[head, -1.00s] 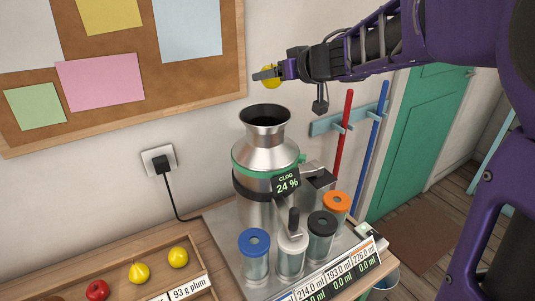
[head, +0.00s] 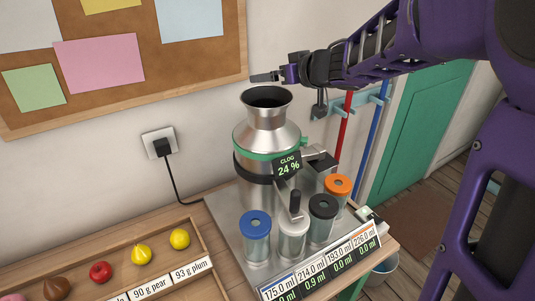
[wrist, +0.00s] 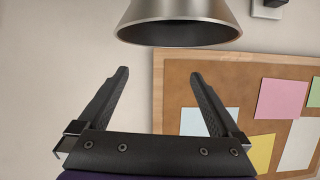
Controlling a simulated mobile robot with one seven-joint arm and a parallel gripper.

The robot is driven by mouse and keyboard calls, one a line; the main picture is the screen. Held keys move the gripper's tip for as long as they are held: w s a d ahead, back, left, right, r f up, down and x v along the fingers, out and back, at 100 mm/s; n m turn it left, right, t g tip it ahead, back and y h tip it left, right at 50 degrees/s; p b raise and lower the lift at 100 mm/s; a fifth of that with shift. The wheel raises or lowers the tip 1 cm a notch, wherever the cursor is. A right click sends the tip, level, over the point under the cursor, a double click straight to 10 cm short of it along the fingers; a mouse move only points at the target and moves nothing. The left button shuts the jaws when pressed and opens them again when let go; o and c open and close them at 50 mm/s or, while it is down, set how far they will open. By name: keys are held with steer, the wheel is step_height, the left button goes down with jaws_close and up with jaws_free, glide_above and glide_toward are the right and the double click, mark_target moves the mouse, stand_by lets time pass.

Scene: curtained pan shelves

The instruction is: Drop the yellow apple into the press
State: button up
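The press (head: 268,145) is a steel vessel with a green band, an open funnel mouth (head: 266,98) and a display reading CLOG 24 %. Its flared rim also shows at the top of the wrist view (wrist: 180,18). My gripper (head: 266,76) is just above the mouth in the head view. In the wrist view its two fingers (wrist: 159,73) stand wide apart with nothing between them. The yellow apple shows in neither current view. The inside of the press is dark and hidden.
A wooden tray (head: 215,268) at lower left holds several fruits, including a red one (head: 100,272) and two yellow ones. Jars with blue (head: 256,222), black (head: 323,206) and orange (head: 337,184) lids stand before the press. A cork board (head: 190,75) hangs on the wall behind.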

steer(key=v, duration=0.7)
steer(key=shift+s+d+r, duration=0.15)
steer(key=shift+s+r, duration=0.1)
steer(key=shift+w, duration=0.1)
